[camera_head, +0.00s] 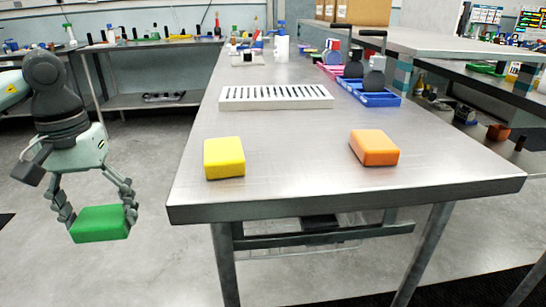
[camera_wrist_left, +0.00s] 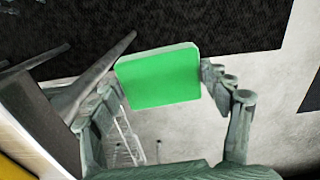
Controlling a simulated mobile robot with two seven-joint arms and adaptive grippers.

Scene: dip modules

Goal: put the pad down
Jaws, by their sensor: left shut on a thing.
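My left gripper (camera_head: 98,212) is shut on a green pad (camera_head: 100,224) and holds it in the air to the left of the steel table (camera_head: 290,184), over the floor. In the left wrist view the green pad (camera_wrist_left: 158,77) sits between the two fingers of the left gripper (camera_wrist_left: 160,80). A yellow pad (camera_head: 224,158) lies on the table near its front left corner. An orange pad (camera_head: 374,147) lies on the table farther right. My right gripper is in neither view.
A white slotted rack (camera_head: 276,97) stands on the table behind the pads. Blue trays (camera_head: 370,94) with dark round items are at the back right. The tabletop between the yellow and orange pads is bare. The table's left edge lies between my left gripper and the tabletop.

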